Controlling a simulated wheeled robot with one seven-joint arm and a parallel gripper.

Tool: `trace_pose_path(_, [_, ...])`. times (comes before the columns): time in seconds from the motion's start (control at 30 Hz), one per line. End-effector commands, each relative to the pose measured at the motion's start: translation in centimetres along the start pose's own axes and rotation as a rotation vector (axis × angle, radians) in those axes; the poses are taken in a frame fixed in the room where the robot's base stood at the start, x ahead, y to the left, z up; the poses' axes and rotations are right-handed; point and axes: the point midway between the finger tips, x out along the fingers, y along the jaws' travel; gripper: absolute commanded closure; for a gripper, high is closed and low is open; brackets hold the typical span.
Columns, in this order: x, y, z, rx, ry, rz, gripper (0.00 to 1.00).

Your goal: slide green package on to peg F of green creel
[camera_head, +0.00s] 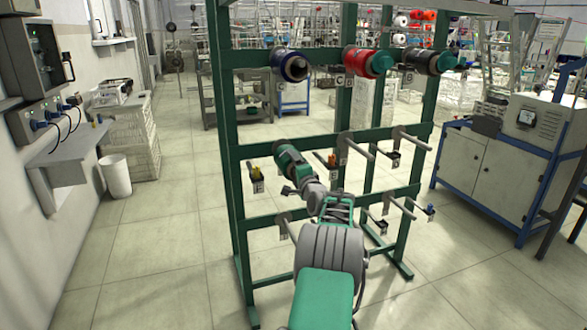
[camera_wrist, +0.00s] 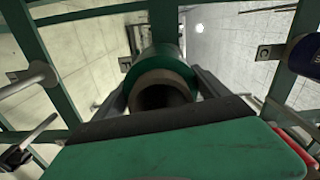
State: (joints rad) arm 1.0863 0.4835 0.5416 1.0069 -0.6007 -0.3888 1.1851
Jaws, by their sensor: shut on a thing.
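The green package (camera_head: 289,158) is at the middle row of the green creel (camera_head: 240,165), at its left side. Its axis tilts slightly in the head view. My gripper (camera_head: 308,190) is shut on its near end. In the wrist view, the green package (camera_wrist: 164,60) lies between the two fingers of my gripper (camera_wrist: 165,92), with its hollow brown-grey tube end towards the camera. The package hides whatever peg lies behind it, so I cannot tell whether it is around one. Bare pegs (camera_head: 358,148) stick out in the middle row to the right. Peg F's label is not readable.
Blue (camera_head: 289,66), red (camera_head: 367,62) and dark grey-green (camera_head: 432,61) packages sit on the top row. Bare lower pegs (camera_head: 401,207) and small labelled holders (camera_head: 256,177) project from the creel. A blue-framed cabinet (camera_head: 500,170) stands right.

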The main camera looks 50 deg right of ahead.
Motion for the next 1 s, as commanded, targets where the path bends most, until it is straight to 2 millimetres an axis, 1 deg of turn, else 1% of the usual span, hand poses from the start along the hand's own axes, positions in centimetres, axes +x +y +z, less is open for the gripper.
trace_pose_path(0.13, [0.0,-0.2,0.0,-0.001,0.000,-0.003,0.71])
trace_pose_path(0.17, [0.0,-0.2,0.0,-0.001,0.000,-0.003,0.14])
trace_pose_path(0.33, [0.0,-0.1,0.0,-0.001,0.000,-0.002,0.00])
trace_pose_path(0.57, [-0.1,0.1,0.0,0.001,0.000,0.002,0.00])
trace_pose_path(0.67, [-0.8,0.1,-0.1,0.002,0.001,0.003,0.00])
trace_pose_path(0.77, [-2.6,-0.1,-0.2,0.001,0.003,0.001,0.00])
trace_pose_path(0.9, [-5.6,-0.1,-0.1,0.002,0.002,0.000,0.00])
trace_pose_path(1.0, [-7.1,-0.1,-0.1,0.001,0.002,0.000,0.00])
